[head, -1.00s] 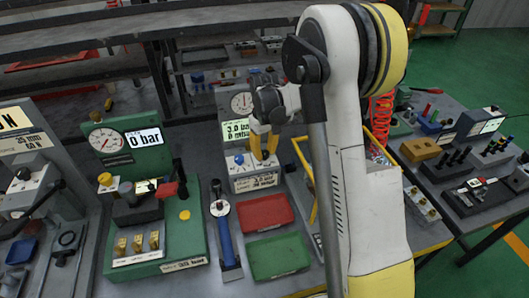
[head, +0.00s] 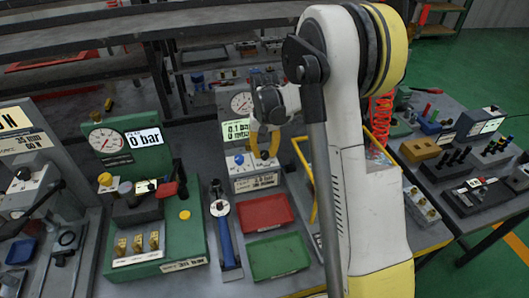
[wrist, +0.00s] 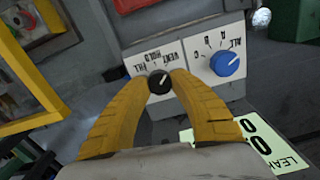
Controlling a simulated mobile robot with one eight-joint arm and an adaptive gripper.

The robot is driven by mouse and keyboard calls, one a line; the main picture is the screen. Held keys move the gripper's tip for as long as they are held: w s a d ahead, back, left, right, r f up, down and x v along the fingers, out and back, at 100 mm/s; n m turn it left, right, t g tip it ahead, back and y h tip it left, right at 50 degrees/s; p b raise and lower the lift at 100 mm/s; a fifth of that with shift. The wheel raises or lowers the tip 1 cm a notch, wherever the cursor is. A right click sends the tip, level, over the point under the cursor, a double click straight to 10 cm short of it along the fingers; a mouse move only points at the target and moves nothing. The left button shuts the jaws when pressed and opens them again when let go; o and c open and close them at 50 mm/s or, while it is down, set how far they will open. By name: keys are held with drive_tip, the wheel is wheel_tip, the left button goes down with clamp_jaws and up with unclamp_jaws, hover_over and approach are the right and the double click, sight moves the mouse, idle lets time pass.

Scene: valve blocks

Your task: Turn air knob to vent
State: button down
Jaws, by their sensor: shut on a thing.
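The air knob is a small black knob (wrist: 158,82) on the white panel face of the valve block, with FILL, HOLD and VENT printed around it, upside down in the wrist view. Its white pointer line appears to aim toward the VENT side. My gripper (wrist: 160,83) has its two yellow fingers closed around the knob, one on each side. In the head view my gripper (head: 265,153) reaches down onto the panel (head: 252,167), and its fingers hide the knob. The display (head: 237,132) above reads about 0.1 bar.
A blue selector knob (wrist: 227,61), marked with letters and ALL, sits close beside the black knob. A red tray (head: 264,213) and a green tray (head: 278,256) lie in front. A yellow frame (head: 308,180) stands to the right.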

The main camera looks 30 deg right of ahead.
sight(265, 152)
drive_tip(key=c, duration=1.1)
unclamp_jaws()
drive_tip(key=shift+w, duration=0.1)
drive_tip(key=shift+o, duration=0.2)
wheel_tip(265, 152, up, 12)
